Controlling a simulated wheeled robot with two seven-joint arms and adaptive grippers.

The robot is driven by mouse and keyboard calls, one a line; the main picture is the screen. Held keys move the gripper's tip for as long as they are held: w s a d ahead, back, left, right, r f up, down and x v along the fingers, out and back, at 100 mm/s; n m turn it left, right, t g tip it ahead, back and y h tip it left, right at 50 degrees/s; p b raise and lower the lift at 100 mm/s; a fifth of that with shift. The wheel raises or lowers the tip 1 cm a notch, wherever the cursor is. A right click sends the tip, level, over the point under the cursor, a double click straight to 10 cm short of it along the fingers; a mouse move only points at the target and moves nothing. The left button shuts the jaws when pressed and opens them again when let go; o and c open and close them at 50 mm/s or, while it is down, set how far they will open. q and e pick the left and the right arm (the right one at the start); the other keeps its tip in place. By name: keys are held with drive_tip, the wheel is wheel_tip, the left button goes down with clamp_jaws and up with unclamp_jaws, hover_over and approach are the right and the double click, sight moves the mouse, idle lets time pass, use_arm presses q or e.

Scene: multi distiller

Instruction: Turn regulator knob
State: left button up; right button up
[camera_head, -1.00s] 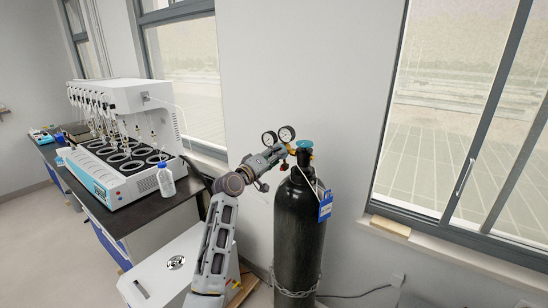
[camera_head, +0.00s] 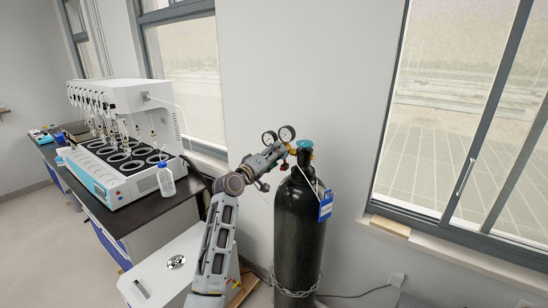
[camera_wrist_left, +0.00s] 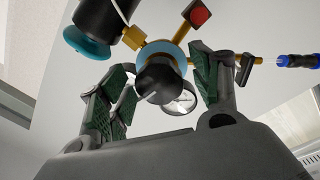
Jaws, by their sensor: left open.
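The regulator sits on top of a tall black gas cylinder (camera_head: 299,228), with two round gauges (camera_head: 287,133) and a teal valve wheel (camera_head: 305,144). In the left wrist view the regulator's black knob (camera_wrist_left: 160,82) faces me, in front of a light-blue round body. My left gripper (camera_wrist_left: 158,92) is open, with its green-padded fingers on either side of the knob. I cannot tell whether either finger touches it. In the head view my left gripper (camera_head: 278,152) is at the regulator, and the knob is hidden there. My right gripper is not in view.
A red knob (camera_wrist_left: 197,13) and brass fittings are close to the fingers. A blue tag (camera_head: 325,206) hangs on the cylinder, and a chain (camera_head: 295,293) circles its lower part. A white distiller (camera_head: 125,140) and a bottle (camera_head: 166,180) stand on the bench at left.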

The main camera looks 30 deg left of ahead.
use_arm(q)
drive_tip(key=s+a, duration=0.2)
drive_tip(key=s, duration=0.9)
drive_tip(key=shift+s+f, duration=0.35)
drive_tip(key=shift+s, duration=0.05)
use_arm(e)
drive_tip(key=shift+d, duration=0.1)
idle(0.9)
